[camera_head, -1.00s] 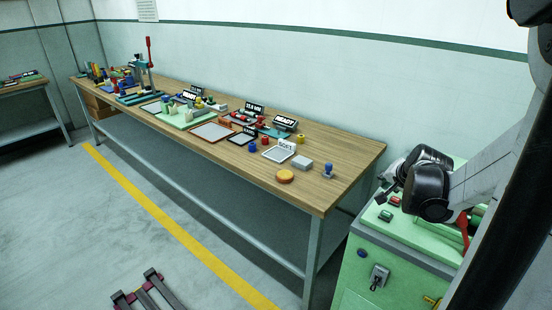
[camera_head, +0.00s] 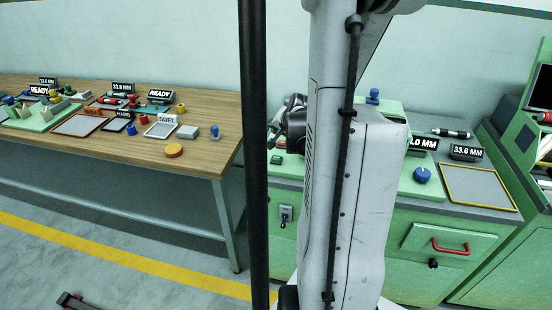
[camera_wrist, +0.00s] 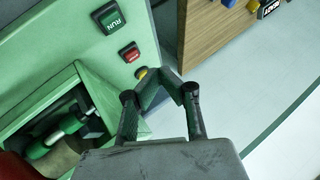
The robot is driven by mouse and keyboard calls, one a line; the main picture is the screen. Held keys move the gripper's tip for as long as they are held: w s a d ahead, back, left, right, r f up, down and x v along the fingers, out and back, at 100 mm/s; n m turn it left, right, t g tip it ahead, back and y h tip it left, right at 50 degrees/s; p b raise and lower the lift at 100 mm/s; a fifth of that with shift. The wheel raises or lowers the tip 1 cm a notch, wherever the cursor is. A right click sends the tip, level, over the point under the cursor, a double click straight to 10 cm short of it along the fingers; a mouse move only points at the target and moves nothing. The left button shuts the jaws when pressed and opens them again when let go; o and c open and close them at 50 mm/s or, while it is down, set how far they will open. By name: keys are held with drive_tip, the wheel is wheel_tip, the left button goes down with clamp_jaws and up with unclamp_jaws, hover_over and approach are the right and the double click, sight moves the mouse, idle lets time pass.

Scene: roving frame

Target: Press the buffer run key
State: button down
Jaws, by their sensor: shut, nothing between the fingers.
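A green key marked RUN (camera_wrist: 110,17) sits on the pale green machine panel at the upper left of the wrist view. A red key (camera_wrist: 130,53) lies below it, its label too small to read, and a yellow button (camera_wrist: 140,73) is lower still. My gripper (camera_wrist: 172,78) is shut and empty. Its tips are just right of the yellow button and apart from the RUN key in the picture; their height above the panel is unclear. In the head view a green key (camera_head: 276,160) shows on the machine's top, and my arm hides much of the area around it.
An open recess (camera_wrist: 50,120) with dark and green parts lies left of my gripper in the wrist view. The wooden workbench (camera_head: 205,155) with several items stands left of the green machine (camera_head: 400,285). A grey tray (camera_head: 480,187) and a blue knob (camera_head: 422,174) are on its right.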

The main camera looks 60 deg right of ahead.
sight(277, 158)
drive_tip(key=shift+f+b, duration=3.05)
drive_tip(key=shift+f, duration=1.2)
drive_tip(key=shift+f, duration=0.1)
drive_tip(key=shift+f+b, duration=0.35)
drive_tip(key=shift+b, duration=0.2)
drive_tip(key=shift+f+b, duration=0.4)
drive_tip(key=shift+r, duration=0.15)
drive_tip(key=shift+r+p, duration=0.5)
drive_tip(key=shift+r, duration=0.25)
drive_tip(key=shift+r+p, duration=1.65)
drive_tip(key=shift+r, duration=0.85)
